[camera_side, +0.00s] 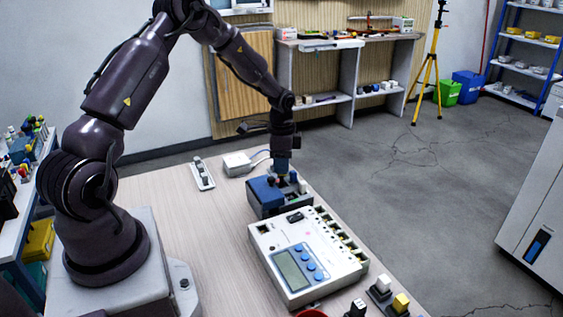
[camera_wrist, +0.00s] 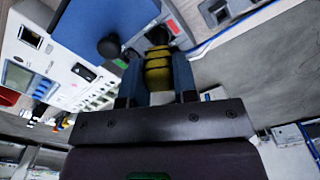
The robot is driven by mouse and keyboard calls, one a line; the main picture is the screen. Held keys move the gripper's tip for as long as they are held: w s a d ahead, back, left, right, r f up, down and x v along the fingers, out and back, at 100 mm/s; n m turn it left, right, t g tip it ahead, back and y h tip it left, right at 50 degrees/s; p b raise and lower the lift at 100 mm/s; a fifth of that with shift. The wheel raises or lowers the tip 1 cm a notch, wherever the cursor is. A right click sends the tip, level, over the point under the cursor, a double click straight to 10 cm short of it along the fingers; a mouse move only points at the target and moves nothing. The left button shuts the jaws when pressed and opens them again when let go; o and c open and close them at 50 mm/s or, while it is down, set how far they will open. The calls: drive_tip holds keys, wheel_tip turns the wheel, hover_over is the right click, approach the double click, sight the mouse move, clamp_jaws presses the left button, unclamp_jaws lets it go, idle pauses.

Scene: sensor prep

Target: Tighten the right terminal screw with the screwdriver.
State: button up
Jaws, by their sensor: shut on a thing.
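My gripper (camera_side: 281,170) is low over a blue and dark grey box (camera_side: 264,190) on the table, pointing down. In the wrist view, my gripper (camera_wrist: 157,72) is shut on the yellow and black banded handle of the screwdriver (camera_wrist: 158,72). The handle's dark end points toward the box. The blue part of the box (camera_wrist: 92,22) shows to the left of the handle, with a round black knob (camera_wrist: 109,46) on it. The screwdriver's tip and the right terminal screw are hidden, so I cannot tell whether they touch.
A white instrument (camera_side: 325,235) with a screen and blue buttons stands in front of the box. A white adapter (camera_side: 238,164) and a small strip (camera_side: 203,174) lie behind it. White and yellow switches (camera_side: 393,297) are at the front right. The table's left part is clear.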

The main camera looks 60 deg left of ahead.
drive_tip(key=m, duration=1.3)
drive_tip(key=o, duration=1.3)
drive_tip(key=shift+c, duration=0.2)
